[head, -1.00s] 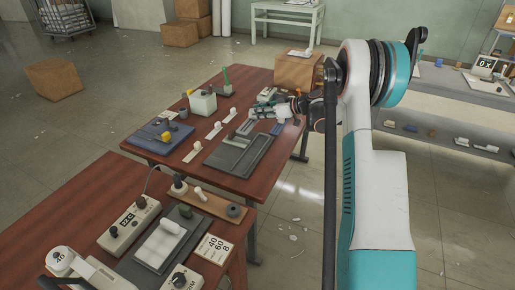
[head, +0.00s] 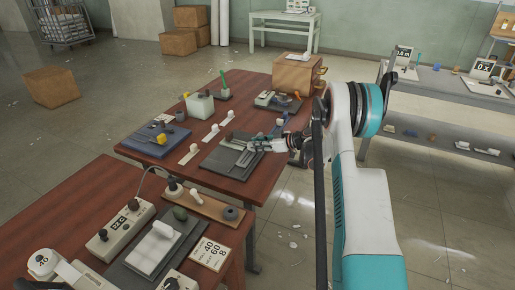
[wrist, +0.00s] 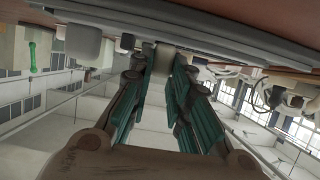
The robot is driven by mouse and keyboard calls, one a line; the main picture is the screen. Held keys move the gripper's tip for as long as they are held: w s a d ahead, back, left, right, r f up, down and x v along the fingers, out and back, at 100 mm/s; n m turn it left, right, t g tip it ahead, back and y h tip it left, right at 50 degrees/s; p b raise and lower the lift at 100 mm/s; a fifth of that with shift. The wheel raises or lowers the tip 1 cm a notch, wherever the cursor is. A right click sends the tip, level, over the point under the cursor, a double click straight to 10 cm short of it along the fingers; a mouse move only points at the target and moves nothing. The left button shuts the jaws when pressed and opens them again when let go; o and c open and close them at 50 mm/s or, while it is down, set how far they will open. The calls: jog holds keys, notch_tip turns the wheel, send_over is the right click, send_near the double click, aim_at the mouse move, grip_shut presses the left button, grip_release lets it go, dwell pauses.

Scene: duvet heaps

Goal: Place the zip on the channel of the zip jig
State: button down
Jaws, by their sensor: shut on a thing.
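The dark grey jig (head: 221,160), which I take to be the zip jig, lies near the right edge of the far brown table in the head view. My gripper (head: 254,147) reaches in from the right, low over the jig's right part. A thin grey piece (head: 243,158) shows beside the fingertips; I cannot tell whether it is the zip or part of the jig. In the wrist view my gripper (wrist: 162,72) has its teal-padded fingers closed around a pale grey piece (wrist: 163,57), likely the zip. Its contact with the channel is hidden.
Pale strips with white knobs (head: 190,153) lie left of the jig. A blue tray (head: 158,140) and a pale box (head: 200,105) stand farther left and back. Another dark tray (head: 277,102) sits at the back right, before a cardboard box (head: 298,72).

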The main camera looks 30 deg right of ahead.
jog(key=shift+f, duration=0.25)
jog(key=c, duration=1.9)
grip_release()
jog(key=shift+f, duration=0.1)
jog(key=o, duration=0.4)
jog(key=shift+r, duration=0.3)
jog(key=p+v, duration=0.3)
jog(key=v, duration=0.9)
jog(key=shift+f, duration=0.15)
